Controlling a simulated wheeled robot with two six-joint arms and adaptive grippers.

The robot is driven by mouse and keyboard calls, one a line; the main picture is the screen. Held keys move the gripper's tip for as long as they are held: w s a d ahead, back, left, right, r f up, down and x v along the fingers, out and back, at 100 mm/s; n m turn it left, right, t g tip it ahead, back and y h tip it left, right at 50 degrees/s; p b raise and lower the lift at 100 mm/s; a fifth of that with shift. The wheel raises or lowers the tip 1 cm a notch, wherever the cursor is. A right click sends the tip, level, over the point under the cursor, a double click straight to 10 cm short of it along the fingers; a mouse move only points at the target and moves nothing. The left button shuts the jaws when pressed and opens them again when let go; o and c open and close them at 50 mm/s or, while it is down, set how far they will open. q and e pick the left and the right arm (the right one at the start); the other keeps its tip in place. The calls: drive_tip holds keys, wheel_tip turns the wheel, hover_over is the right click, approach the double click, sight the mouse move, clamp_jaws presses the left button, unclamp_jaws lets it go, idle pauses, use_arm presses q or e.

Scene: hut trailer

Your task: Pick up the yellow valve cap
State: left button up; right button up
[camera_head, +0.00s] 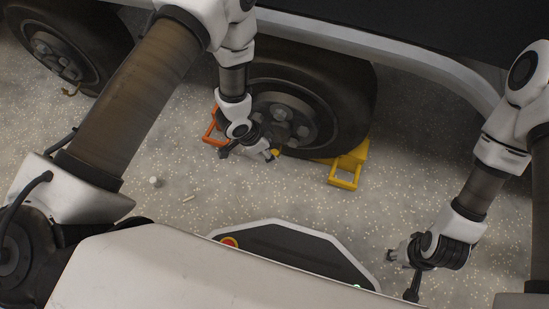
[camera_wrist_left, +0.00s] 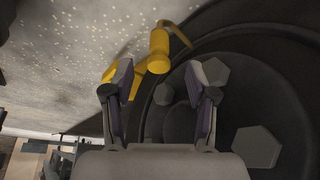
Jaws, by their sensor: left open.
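The yellow valve cap (camera_head: 276,152) shows as a small yellow spot at the lower edge of the middle wheel. In the left wrist view the yellow cap (camera_wrist_left: 159,48) is a short cylinder just beyond the fingertips, roughly centred between them. My left gripper (camera_head: 248,154) is in front of the wheel hub, its fingers spread and empty; they also show apart in the left wrist view (camera_wrist_left: 160,80). I see no contact with the cap. My right gripper (camera_head: 399,276) hangs at the lower right, fingers apart and empty, far from the cap.
The black tyre (camera_head: 352,95) and its bolted hub are close beside my left gripper. A yellow wheel chock (camera_head: 345,172) lies right of the tyre, an orange one (camera_head: 212,130) left. A small white piece (camera_head: 155,182) and a short pale stick (camera_head: 188,198) lie on the speckled floor.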

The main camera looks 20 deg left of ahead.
sight(273, 152)
use_arm(q)
drive_tip(key=b+x, duration=0.2)
drive_tip(key=x, duration=0.2)
drive_tip(key=shift+d+f+b, duration=0.15)
drive_tip(key=shift+f+b, duration=0.15)
drive_tip(key=shift+b, duration=0.1)
drive_tip(key=shift+r, duration=0.15)
drive_tip(key=c, duration=0.8)
drive_tip(key=shift+c, duration=0.4)
